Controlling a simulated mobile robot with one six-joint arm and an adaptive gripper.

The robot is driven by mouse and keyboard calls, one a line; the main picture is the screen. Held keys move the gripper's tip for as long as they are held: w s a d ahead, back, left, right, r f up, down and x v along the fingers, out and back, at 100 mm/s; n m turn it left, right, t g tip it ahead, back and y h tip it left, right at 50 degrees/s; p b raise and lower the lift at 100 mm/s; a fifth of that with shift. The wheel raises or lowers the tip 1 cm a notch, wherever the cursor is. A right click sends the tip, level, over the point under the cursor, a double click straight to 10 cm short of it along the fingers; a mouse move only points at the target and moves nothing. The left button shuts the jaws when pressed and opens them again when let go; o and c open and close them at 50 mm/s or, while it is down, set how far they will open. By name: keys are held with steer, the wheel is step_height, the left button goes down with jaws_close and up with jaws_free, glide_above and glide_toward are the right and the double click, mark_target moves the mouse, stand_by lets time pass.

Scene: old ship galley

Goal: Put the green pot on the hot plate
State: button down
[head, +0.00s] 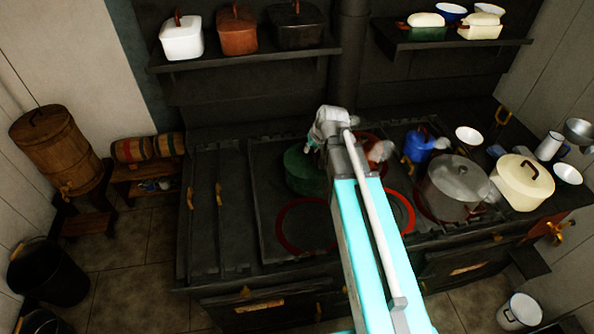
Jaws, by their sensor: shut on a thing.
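The green pot (302,172) is at the back left of the black stove's cooking top, partly hidden behind my arm. My gripper (313,146) is at the pot's upper right side and shut on it; the fingers are small and the exact hold is hard to see. I cannot tell whether the pot rests on the stove or hangs just above it. A red-ringed hot plate (307,247) lies bare at the front left, just in front of the pot. Another red ring (410,207) shows to the right, partly covered by my arm.
A blue kettle (416,146), a grey lidded pot (455,187) and a cream pot (522,183) stand on the stove's right side. Lidded pots stand on the shelf (250,58) above. The stove's left end (203,220) is clear.

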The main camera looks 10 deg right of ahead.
steer(key=shift+d+r+p, duration=0.6)
steer(key=shift+r+p, duration=0.05)
steer(key=shift+r, duration=0.25)
steer(key=shift+w+f, duration=0.1)
steer(key=shift+w, duration=0.05)
steer(key=w+a+f+b, duration=0.3)
steer(key=w+f+b, duration=0.6)
steer(key=w, duration=0.3)
steer(key=shift+w, duration=0.3)
